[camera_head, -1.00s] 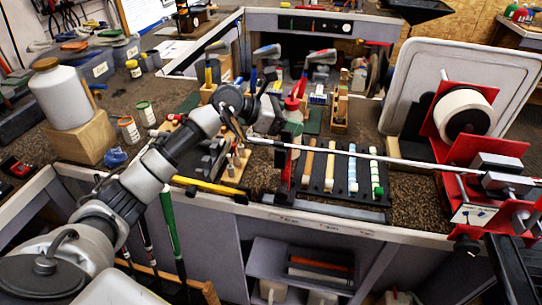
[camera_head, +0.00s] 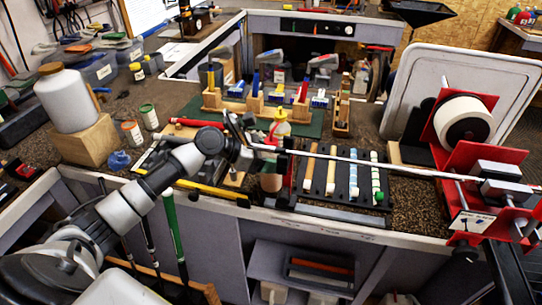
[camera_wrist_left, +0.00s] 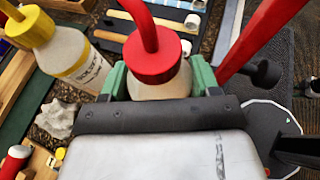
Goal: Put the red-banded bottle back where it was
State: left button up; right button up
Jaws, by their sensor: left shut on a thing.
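In the left wrist view, my left gripper (camera_wrist_left: 159,77) is shut on a bottle with a red cap and red bent spout (camera_wrist_left: 157,62). Its pale body sits between the green finger pads, and any band on it is hidden. In the head view the left gripper (camera_head: 244,140) is over the front of the bench, and the held bottle is mostly hidden there. A yellow-capped bottle (camera_wrist_left: 70,55) with a yellow band and printed label stands to the left in the wrist view. It also shows behind the gripper in the head view (camera_head: 281,127). My right gripper is out of view.
A long club shaft (camera_head: 350,158) runs from the gripper area to the red vise (camera_head: 475,185). A black tray with several grips (camera_head: 343,178) lies just right of the gripper. A green mat (camera_head: 308,127) and club rack (camera_head: 255,103) are behind. A white jug (camera_head: 70,100) stands at left.

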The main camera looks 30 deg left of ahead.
pick_arm(q)
jog(key=o, duration=1)
jog(key=shift+o, duration=0.2)
jog(key=shift+a, duration=0.1)
jog(key=shift+s+a+r, duration=0.1)
jog(key=shift+s+a, duration=0.15)
jog(key=shift+a, duration=0.05)
jog(key=b+v, duration=0.2)
jog(key=v, duration=0.9)
jog(key=shift+s+r, duration=0.1)
